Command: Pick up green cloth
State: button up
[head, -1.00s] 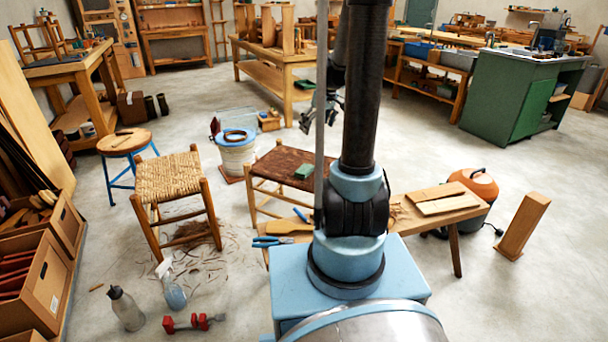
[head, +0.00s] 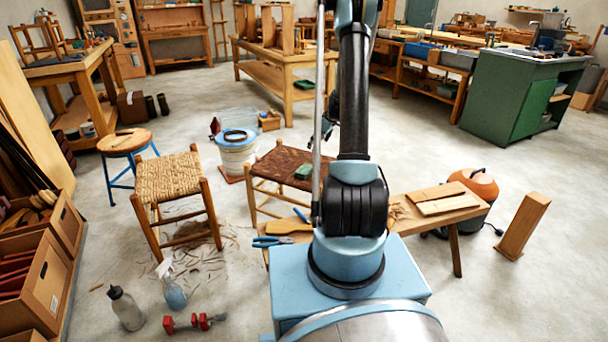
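A small green folded piece, which looks like the green cloth (head: 303,172), lies on the right part of the dark brown woven seat (head: 272,160) of a low wooden stool. It lies just left of my arm in the picture. My gripper (head: 326,130) shows only as a small dark part beside my arm, above the stool in the picture. The arm hides most of it, so its fingers and anything between them cannot be made out. I see no contact between the gripper and the green piece.
A light woven stool (head: 170,178) stands to the left, and a white bucket (head: 237,155) behind. A low wooden bench (head: 440,215) with boards is at right, near an orange vacuum (head: 476,186). Another green item (head: 304,84) is on the far workbench.

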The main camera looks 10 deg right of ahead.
send_over(305, 169)
jog(key=s+d, duration=0.2)
jog(key=f, duration=1.1)
jog(key=shift+w+a+f, duration=0.1)
jog(key=shift+w+f, duration=0.1)
jog(key=shift+x, duration=2.6)
jog(key=shift+w+r, duration=0.1)
jog(key=shift+w, duration=0.05)
jog(key=c, duration=0.7)
